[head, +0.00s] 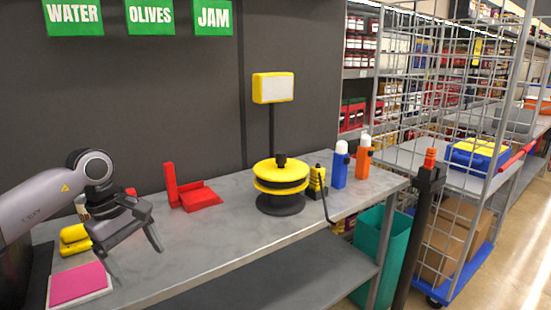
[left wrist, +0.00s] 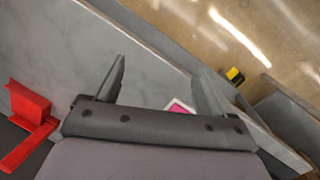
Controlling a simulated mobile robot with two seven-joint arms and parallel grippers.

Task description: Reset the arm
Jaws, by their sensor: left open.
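My left arm reaches in from the left in the head view. Its left gripper (head: 134,255) is open and empty, above the left part of the grey table (head: 235,225). The left wrist view also shows this left gripper (left wrist: 160,85) with its two fingers spread and nothing between them. A pink-topped pad (head: 78,285) lies on the table below and left of the fingers; part of it shows in the left wrist view (left wrist: 180,107). My right gripper is in neither view.
Yellow items (head: 74,240) lie close behind the gripper. A wire cage cart (head: 452,150) stands beyond the table's right end.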

